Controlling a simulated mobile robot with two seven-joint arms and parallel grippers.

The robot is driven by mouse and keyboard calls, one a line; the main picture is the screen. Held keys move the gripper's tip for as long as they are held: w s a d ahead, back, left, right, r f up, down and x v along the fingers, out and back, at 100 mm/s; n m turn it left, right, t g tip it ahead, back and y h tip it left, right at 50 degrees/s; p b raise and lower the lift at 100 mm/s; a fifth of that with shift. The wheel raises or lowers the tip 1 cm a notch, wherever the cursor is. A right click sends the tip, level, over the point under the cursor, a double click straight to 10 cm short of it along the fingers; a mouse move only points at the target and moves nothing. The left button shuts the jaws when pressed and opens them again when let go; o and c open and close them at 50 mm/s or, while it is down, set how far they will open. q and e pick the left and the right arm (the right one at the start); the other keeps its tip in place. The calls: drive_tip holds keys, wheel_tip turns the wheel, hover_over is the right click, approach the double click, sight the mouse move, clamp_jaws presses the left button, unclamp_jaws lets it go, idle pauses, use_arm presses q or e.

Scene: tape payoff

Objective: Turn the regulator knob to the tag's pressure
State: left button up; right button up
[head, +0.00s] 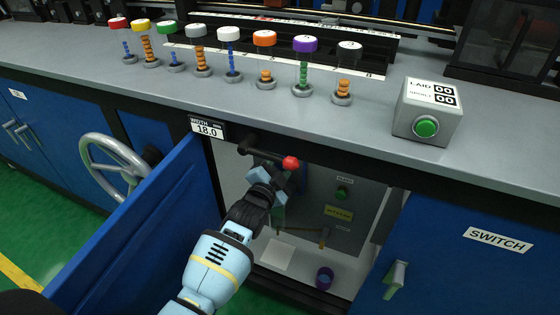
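My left gripper (268,180) reaches into the open cabinet below the counter, its arm coming up from the lower left. A grey panel inside carries a green button (342,193) and a yellow label (338,213). No pressure is readable on any tag. My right gripper is out of view.
The blue cabinet door (140,240) stands open at left, beside a handwheel (118,165).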

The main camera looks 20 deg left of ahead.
use_arm(q)
drive_tip(key=m, duration=0.3)
drive_tip(key=shift+m, duration=0.3)
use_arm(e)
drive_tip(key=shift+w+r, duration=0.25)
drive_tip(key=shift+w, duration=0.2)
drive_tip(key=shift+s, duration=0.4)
use_arm(q)
drive_tip(key=o, duration=1)
